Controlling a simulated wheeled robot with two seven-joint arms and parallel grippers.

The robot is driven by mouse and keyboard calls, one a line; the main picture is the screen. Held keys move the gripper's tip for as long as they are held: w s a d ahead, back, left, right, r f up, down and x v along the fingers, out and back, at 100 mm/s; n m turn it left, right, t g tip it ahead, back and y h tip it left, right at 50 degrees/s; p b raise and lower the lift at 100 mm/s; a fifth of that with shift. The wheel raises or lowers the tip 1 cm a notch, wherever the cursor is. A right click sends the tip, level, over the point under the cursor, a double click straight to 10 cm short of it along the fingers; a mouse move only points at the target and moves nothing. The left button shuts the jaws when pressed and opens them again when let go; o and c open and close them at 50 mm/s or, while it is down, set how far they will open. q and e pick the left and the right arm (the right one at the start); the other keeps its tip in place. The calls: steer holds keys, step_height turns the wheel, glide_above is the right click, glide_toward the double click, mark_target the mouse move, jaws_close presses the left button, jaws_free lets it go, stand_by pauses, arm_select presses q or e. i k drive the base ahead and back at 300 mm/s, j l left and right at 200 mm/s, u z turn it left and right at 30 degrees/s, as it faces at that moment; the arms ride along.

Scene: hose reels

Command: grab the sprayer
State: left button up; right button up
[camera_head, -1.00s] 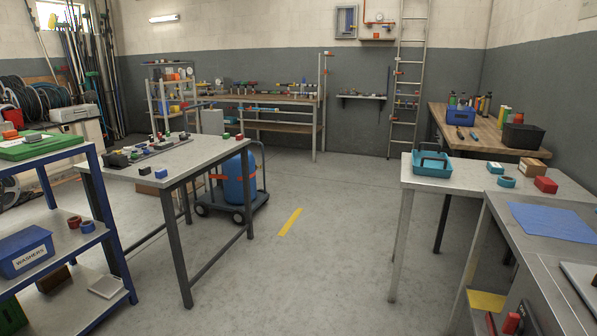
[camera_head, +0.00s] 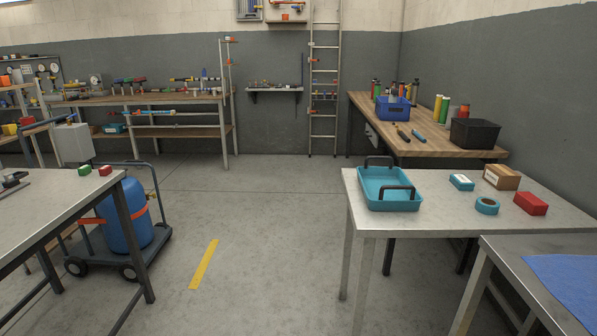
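I cannot pick out a sprayer for certain. Small coloured tools and fittings (camera_head: 130,84) lie on the long wooden workbench (camera_head: 75,101) at the back left, too small to tell apart. Several upright bottles or cans (camera_head: 440,107) stand on the right wooden bench (camera_head: 470,150), beside a blue bin (camera_head: 392,110) with more bottles in or behind it. Neither of my grippers is in view.
A blue tank on a cart (camera_head: 126,215) stands by the left metal table (camera_head: 55,207). A metal table with a teal tray (camera_head: 390,188) and small boxes is at right; another table (camera_head: 520,262) is nearer. The middle floor (camera_head: 260,215) is clear, with a yellow stripe.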

mark_target(393, 97)
steer(key=i+l+u, duration=0.1)
steer(key=i+u, duration=0.3)
steer(key=i, duration=1.85)
steer(key=i+l+z, duration=0.15)
steer(key=i+z, duration=0.15)
steer(key=i, duration=0.5)
steer(key=i+z, duration=0.25)
steer(key=i, duration=0.5)
steer(key=i+j+z, duration=0.3)
steer(key=i, duration=0.45)
steer(key=i+l+z, duration=0.4)
steer(key=i, duration=0.55)
steer(key=i+z, duration=0.4)
steer(key=i, duration=0.55)
